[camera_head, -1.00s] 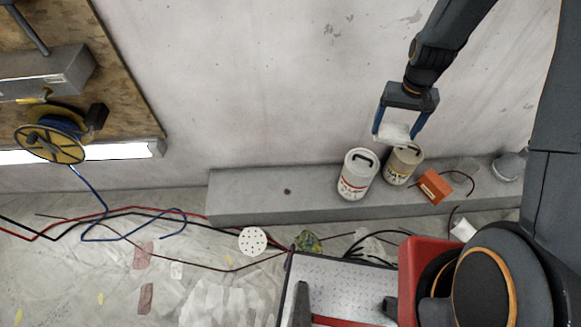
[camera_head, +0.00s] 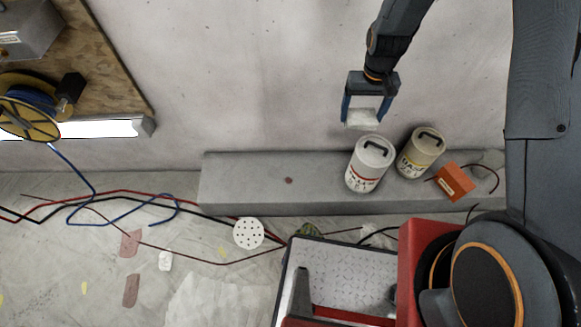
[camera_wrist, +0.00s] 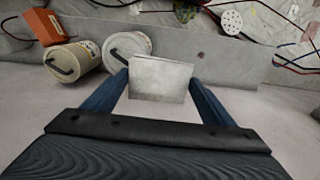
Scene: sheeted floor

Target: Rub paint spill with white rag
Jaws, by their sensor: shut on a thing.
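My gripper (camera_head: 363,115) is shut on the white rag (camera_head: 360,119), a small pale block between its blue fingers. The rag also shows in the wrist view (camera_wrist: 160,82). In the head view the gripper hangs in front of the pale wall, just above the lid of the left can. A small dark red spot, seemingly the paint spill (camera_head: 289,181), lies on the grey ledge (camera_head: 235,190), to the left of and below the gripper. In the wrist view the spot (camera_wrist: 201,55) is to the right of and beyond the rag, apart from it.
Two paint cans, one white (camera_head: 369,165) and one beige (camera_head: 421,155), stand on the ledge right of the spot. An orange box (camera_head: 454,182) is farther right. The ledge around the spot is clear. Cables and a white perforated disc (camera_head: 248,233) lie on the floor.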

